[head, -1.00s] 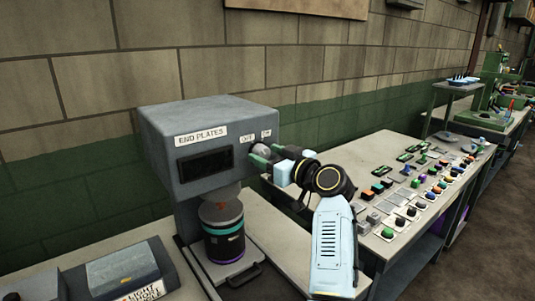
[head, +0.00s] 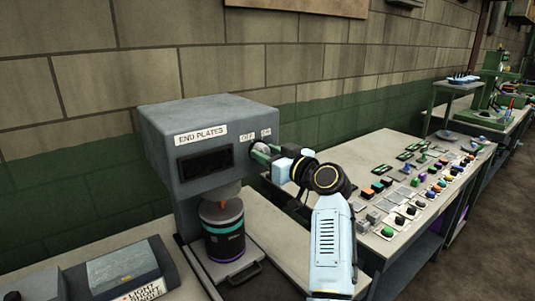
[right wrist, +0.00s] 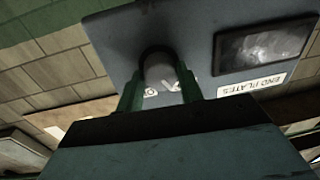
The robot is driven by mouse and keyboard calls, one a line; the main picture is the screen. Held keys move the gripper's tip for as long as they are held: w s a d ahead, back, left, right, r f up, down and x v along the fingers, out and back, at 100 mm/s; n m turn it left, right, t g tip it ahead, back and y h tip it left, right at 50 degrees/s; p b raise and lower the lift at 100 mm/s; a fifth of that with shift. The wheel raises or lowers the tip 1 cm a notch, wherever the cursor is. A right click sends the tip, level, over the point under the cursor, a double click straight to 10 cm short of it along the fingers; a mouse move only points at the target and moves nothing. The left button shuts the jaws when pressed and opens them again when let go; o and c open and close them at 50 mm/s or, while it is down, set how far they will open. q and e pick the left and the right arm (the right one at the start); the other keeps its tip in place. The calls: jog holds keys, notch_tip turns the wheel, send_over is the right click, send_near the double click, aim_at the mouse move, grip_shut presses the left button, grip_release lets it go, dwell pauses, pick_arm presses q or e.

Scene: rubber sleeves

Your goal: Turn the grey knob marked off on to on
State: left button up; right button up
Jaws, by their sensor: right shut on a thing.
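The grey knob (head: 258,153) is on the front face of the grey machine (head: 210,110), below two small white labels (head: 247,138). The labels' lettering is too small to read surely. My right gripper (head: 264,152) is shut on the knob, with one green finger on each side. In the right wrist view the knob (right wrist: 160,72) sits between the two green fingers (right wrist: 160,92), against the machine's face. The fingers hide part of the labels there. My left gripper is in neither view.
The machine bears an END PLATES label (head: 202,136) and a dark window (head: 207,160). A dark cylinder with coloured bands (head: 223,232) stands beneath its head. A grey box (head: 124,266) is at the lower left. A bench (head: 385,150) with many small coloured parts is at the right.

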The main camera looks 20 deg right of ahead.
jog(key=m+p, duration=0.2)
jog(key=m, duration=0.3)
jog(key=m+t+p, duration=0.1)
jog(key=m+p, duration=0.2)
jog(key=m, duration=0.4)
jog(key=shift+f, duration=0.2)
jog(key=shift+h, duration=0.3)
jog(key=o, duration=1)
jog(key=b+v, duration=0.1)
jog(key=v, duration=1.2)
jog(key=shift+s+d, duration=0.15)
jog(key=shift+s, duration=0.05)
